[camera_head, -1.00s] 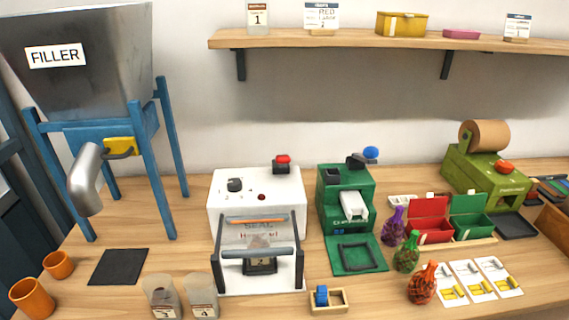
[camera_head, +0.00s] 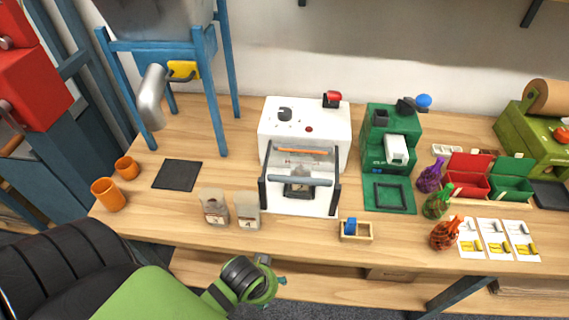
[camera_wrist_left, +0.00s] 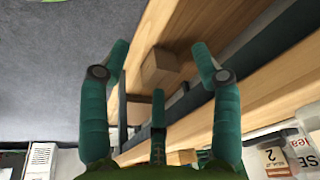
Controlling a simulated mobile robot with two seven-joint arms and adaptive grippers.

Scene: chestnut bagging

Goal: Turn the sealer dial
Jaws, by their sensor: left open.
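The white sealer (camera_head: 276,136) stands on the bench in the head view, with a dark dial (camera_head: 285,114) on its sloped upper face. A red light is beside the dial. The sealer's bar frame (camera_head: 300,181) is at its front. My left gripper (camera_head: 279,281) is low in the head view, in front of the bench edge and well apart from the dial, with its fingers mostly hidden by the wrist. In the left wrist view my left gripper (camera_wrist_left: 158,50) has its fingers spread, with nothing between them. My right gripper is not in view.
Two bags (camera_head: 214,207) with labels stand front left of the sealer. A green machine (camera_head: 390,140) is close to its right. A dark mat (camera_head: 177,174) and orange cups (camera_head: 108,194) are at the left. A small wooden tray (camera_head: 356,238) is near the front edge.

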